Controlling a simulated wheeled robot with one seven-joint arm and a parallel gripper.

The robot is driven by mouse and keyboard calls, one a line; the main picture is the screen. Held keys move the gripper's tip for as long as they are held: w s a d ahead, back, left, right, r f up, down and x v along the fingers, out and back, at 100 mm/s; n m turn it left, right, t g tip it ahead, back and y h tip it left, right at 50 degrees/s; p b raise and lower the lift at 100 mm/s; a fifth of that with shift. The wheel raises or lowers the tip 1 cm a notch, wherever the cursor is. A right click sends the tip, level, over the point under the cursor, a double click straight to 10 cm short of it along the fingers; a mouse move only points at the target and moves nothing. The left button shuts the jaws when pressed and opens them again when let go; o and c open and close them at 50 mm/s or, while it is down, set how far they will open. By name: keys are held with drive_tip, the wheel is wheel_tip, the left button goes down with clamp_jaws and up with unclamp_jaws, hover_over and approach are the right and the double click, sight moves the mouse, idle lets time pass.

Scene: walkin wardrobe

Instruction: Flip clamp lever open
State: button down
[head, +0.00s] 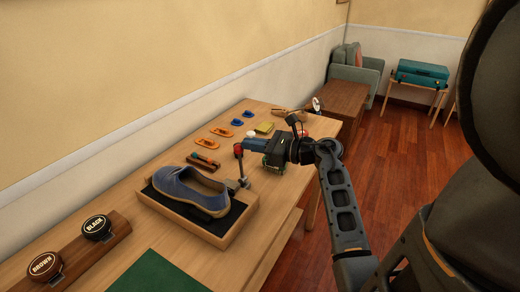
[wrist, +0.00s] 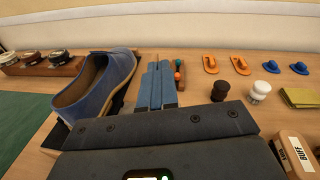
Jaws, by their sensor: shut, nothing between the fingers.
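The clamp (head: 236,184) stands at the right end of the shoe tray, beside the heel of a blue shoe (head: 190,188). Its upright lever has a red knob (head: 238,150) at the top. My gripper (head: 244,146) is shut and empty, with its blue fingertips close to the knob; I cannot tell whether they touch. In the wrist view the closed fingers (wrist: 160,68) point forward, to the right of the shoe (wrist: 97,88). The lever is not clearly visible there, and the gripper body hides the lower middle.
The tray (head: 222,238) holds the shoe. BLACK (head: 97,227) and BROWN (head: 45,267) tins are at left, near a green mat (head: 155,275). Dark (wrist: 219,91) and white (wrist: 260,91) knobbed items stand right of the fingers.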

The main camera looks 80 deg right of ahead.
drive_tip(key=shift+w+d+r, duration=0.1)
drive_tip(key=shift+w+d, duration=0.05)
drive_tip(key=shift+w, duration=0.3)
drive_tip(key=shift+w+d+r, duration=0.1)
drive_tip(key=shift+w, duration=0.45)
drive_tip(key=shift+f, duration=0.1)
drive_tip(key=s+a+b, duration=0.1)
drive_tip(key=s, duration=0.7)
drive_tip(key=shift+r, duration=0.45)
drive_tip(key=shift+w, duration=0.1)
